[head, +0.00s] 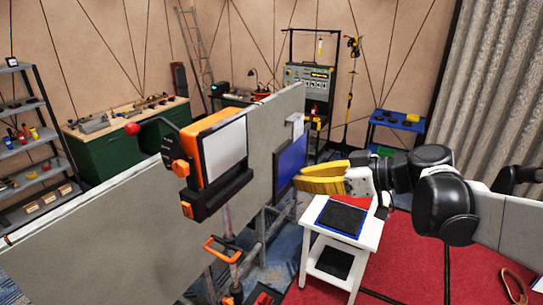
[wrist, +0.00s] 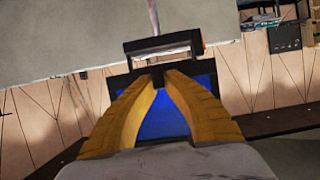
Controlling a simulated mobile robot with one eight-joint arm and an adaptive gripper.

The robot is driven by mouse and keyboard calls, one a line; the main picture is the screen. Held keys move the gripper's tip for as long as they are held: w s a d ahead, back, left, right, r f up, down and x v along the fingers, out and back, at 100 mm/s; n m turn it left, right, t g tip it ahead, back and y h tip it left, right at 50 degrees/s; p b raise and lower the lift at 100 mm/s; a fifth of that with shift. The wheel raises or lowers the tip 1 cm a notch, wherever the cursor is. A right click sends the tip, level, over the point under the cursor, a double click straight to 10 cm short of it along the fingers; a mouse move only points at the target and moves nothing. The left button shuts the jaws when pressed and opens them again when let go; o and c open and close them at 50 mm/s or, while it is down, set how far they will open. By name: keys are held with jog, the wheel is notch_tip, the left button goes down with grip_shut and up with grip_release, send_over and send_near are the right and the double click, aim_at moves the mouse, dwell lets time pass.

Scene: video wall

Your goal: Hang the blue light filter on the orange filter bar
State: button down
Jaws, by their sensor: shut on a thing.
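The blue light filter (head: 290,161) is a flat blue panel with a dark edge, held upright in front of the grey panel wall. In the wrist view its blue sheet (wrist: 163,119) and dark frame show behind the yellow fingers. My gripper (head: 299,180) is shut on its edge; in the wrist view the fingertips (wrist: 158,76) meet at a dark tab on the frame. An orange-housed lamp (head: 214,150) with a white face is left of the filter, apart from it. I cannot tell for certain which orange part is the filter bar; an orange handle-like bar (head: 222,249) shows below the lamp.
A white side table (head: 357,245) with a blue-edged dark pad stands below my gripper. The grey panel wall (head: 130,240) runs across the left and middle. A blue shelf cart (head: 397,127) stands behind.

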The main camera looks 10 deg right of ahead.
send_near(229, 164)
jog(key=shift+x, duration=2)
jog(key=shift+f+b, duration=0.6)
jog(key=shift+b, duration=0.15)
jog(key=c, duration=1.5)
grip_release()
